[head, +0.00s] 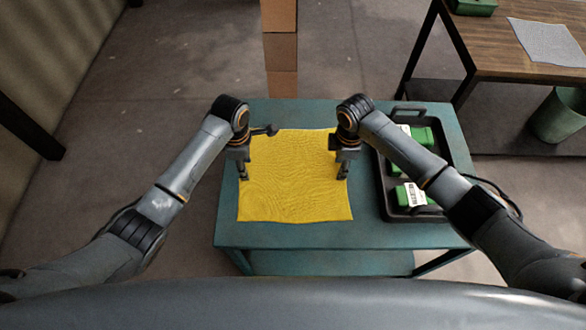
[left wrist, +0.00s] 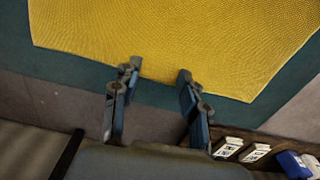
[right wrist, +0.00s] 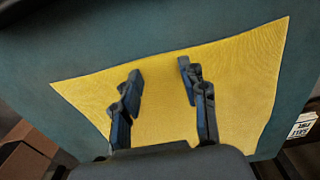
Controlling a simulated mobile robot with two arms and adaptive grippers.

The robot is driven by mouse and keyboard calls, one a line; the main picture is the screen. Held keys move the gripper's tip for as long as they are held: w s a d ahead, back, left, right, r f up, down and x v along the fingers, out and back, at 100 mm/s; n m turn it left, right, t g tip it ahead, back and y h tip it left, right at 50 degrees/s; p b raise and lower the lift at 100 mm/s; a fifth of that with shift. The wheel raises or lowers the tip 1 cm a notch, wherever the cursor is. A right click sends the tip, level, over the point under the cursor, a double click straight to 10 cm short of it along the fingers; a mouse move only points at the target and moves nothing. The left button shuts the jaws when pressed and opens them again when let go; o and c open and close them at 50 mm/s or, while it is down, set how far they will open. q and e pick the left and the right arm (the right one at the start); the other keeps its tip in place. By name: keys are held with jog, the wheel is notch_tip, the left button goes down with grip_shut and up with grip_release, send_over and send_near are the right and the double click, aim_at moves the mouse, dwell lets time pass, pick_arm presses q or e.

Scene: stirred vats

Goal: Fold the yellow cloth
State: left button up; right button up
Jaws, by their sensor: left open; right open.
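The yellow cloth (head: 295,190) lies spread flat on the teal table (head: 290,234), roughly square with slightly wavy edges. My left gripper (head: 243,178) is open and empty at the cloth's left edge. In the left wrist view the cloth (left wrist: 175,38) fills the top, and the left fingertips (left wrist: 160,70) are apart over its edge. My right gripper (head: 342,174) is open and empty at the cloth's right edge. In the right wrist view its fingertips (right wrist: 159,70) are apart above the cloth (right wrist: 240,90). I cannot tell whether either gripper touches the cloth.
A black tray (head: 387,208) with several green, white-labelled boxes (head: 413,196) stands on the table's right side, close to my right arm. Stacked cardboard boxes (head: 281,50) stand behind the table. A wooden workbench (head: 490,45) with a grey cloth (head: 550,42) and a green bin (head: 560,115) are at right.

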pick_arm(q)
jog(key=shift+f, duration=0.25)
pick_arm(e)
jog(key=shift+w+f, duration=0.1)
jog(key=shift+f, duration=0.15)
pick_arm(q)
jog(key=c, duration=0.6)
pick_arm(e)
jog(key=shift+r, duration=0.1)
jog(key=c, duration=0.6)
pick_arm(q)
grip_shut()
pick_arm(e)
grip_shut()
pick_arm(q)
jog(key=shift+s+f, duration=0.1)
pick_arm(e)
jog(key=shift+s, duration=0.2)
